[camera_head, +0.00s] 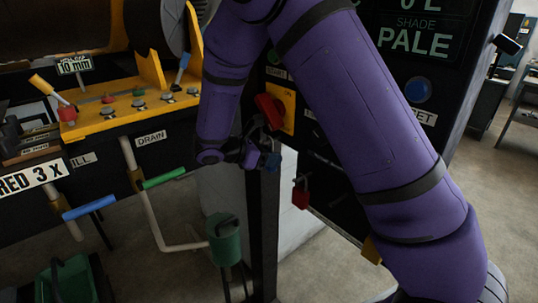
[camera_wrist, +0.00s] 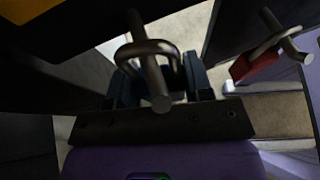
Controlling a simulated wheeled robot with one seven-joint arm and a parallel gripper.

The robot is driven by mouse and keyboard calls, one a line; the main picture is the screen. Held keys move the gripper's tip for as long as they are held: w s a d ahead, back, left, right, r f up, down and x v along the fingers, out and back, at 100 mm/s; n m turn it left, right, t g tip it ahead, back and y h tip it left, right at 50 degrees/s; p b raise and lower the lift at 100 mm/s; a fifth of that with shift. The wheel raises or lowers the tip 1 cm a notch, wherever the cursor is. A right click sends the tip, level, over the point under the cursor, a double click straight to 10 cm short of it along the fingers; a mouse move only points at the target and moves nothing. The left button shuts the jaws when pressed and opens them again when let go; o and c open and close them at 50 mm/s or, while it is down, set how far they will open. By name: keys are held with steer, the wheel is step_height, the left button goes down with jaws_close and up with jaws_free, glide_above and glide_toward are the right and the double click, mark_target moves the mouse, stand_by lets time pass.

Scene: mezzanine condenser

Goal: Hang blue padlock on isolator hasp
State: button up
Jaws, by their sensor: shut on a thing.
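My gripper (camera_head: 256,157) is shut on the blue padlock (camera_head: 271,161), below the red isolator handle (camera_head: 268,110) on its yellow plate. In the wrist view the fingers (camera_wrist: 160,90) hold the padlock's body, which is mostly dark and partly hidden. Its steel shackle (camera_wrist: 163,47) arches across a metal peg (camera_wrist: 135,25), apparently the hasp. The peg appears to pass through the shackle, its end pointing towards the camera. Whether the shackle rests on the peg I cannot tell. In the head view my wrist hides the hasp.
A red padlock (camera_head: 300,195) hangs to the right; it also shows on another peg in the wrist view (camera_wrist: 253,65). A black post (camera_head: 264,230) stands below my gripper. Coloured levers and a yellow valve panel (camera_head: 125,115) are at left. The dark display cabinet (camera_head: 415,60) is at right.

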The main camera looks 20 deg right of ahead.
stand_by(0.4)
steer(key=o, duration=1)
steer(key=shift+o, duration=0.2)
steer(key=shift+a, duration=0.1)
